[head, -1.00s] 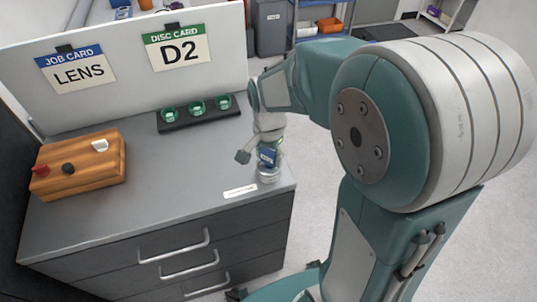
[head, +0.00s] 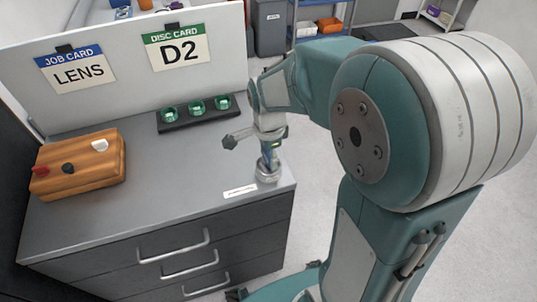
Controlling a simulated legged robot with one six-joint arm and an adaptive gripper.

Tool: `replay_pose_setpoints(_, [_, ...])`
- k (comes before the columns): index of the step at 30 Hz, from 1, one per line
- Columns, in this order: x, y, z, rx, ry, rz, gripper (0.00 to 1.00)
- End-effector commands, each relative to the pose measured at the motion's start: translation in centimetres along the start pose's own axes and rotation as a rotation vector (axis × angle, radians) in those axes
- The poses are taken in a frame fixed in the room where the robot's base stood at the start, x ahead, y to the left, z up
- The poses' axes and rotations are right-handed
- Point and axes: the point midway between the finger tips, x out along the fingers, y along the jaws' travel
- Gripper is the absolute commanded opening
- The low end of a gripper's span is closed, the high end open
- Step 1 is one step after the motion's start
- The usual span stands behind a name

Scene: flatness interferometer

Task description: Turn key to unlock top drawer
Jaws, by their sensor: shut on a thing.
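My gripper (head: 267,158) points down at the right front corner of the grey cabinet top (head: 185,192). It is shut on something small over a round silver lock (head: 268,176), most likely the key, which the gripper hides. A grey part of the gripper sticks out to the left. The top drawer (head: 120,262) has a bar handle (head: 173,246) and looks closed. A small white label (head: 240,191) lies just left of the lock.
A wooden block with red, black and white knobs (head: 78,165) sits at left. A black rack (head: 200,119) with green discs stands at the back, below a white board holding a LENS card (head: 78,70) and a D2 card (head: 180,50). The middle of the top is clear.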

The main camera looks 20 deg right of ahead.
Motion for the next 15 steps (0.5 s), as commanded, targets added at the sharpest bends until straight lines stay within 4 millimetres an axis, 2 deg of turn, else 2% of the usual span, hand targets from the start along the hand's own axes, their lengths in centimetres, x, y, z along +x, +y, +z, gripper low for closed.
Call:
replay_pose_setpoints(10, [0.00,0.01,-0.01,0.036,0.000,0.000,0.06])
replay_pose_setpoints(15, [0.00,0.02,0.00,0.188,0.000,0.001,0.06])
